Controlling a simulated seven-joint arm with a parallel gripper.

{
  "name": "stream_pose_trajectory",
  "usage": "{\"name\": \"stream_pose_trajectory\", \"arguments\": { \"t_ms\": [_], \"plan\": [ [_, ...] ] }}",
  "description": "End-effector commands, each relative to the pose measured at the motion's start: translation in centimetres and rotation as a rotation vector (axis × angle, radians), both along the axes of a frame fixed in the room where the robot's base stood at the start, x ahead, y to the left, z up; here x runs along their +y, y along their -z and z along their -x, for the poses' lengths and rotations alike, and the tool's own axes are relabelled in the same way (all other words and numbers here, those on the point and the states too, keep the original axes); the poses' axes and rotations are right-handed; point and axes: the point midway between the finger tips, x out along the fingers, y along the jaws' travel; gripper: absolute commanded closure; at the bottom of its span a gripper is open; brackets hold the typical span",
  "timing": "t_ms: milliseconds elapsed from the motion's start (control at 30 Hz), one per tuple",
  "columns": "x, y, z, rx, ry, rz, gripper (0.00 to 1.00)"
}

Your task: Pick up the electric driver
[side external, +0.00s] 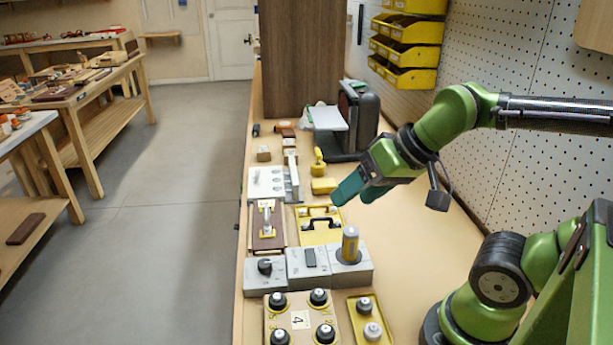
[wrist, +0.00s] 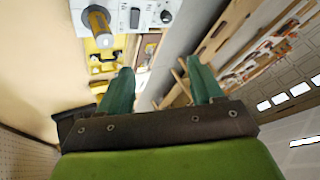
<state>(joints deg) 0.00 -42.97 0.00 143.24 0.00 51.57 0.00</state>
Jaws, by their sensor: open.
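A yellow and grey cylinder (side external: 350,243), which may be the electric driver, stands upright in a round dark socket of a grey block (side external: 348,268). In the wrist view this cylinder (wrist: 98,22) shows at the upper left. A separate yellow tool-like piece (side external: 319,162) stands farther back; I cannot tell which of the two is the driver. My gripper (side external: 350,196) is open and empty, its teal fingers above the bench, behind and apart from the cylinder. In the wrist view my gripper (wrist: 159,66) has its fingers spread with nothing between them.
A yellow case (side external: 320,232) with a black handle lies behind the grey blocks. A board with several black knobs (side external: 298,322) and a yellow tray (side external: 368,305) are in front. A dark machine (side external: 357,120) and brown cabinet (side external: 303,55) stand at the back. The bench's right side is clear.

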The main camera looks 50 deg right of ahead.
Motion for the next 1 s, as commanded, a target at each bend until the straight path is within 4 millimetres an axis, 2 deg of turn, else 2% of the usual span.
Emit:
{"name": "stream_pose_trajectory", "arguments": {
  "t_ms": [300, 467, 567, 700, 833, 1000],
  "plan": [
    [-0.1, 0.4, -0.2, 0.021, 0.005, -0.001, 0.35],
    [-1.1, 1.2, -2.1, 0.123, -0.018, 0.05, 0.35],
    [-2.5, 1.7, -3.7, 0.242, -0.161, 0.165, 0.35],
    [-4.6, 2.0, -5.4, 0.404, -0.462, 0.327, 0.35],
    [-5.7, 1.6, -5.9, 0.482, -0.699, 0.41, 0.35],
    [-6.0, 0.8, -5.2, 0.501, -0.872, 0.455, 0.35]
  ]
}}
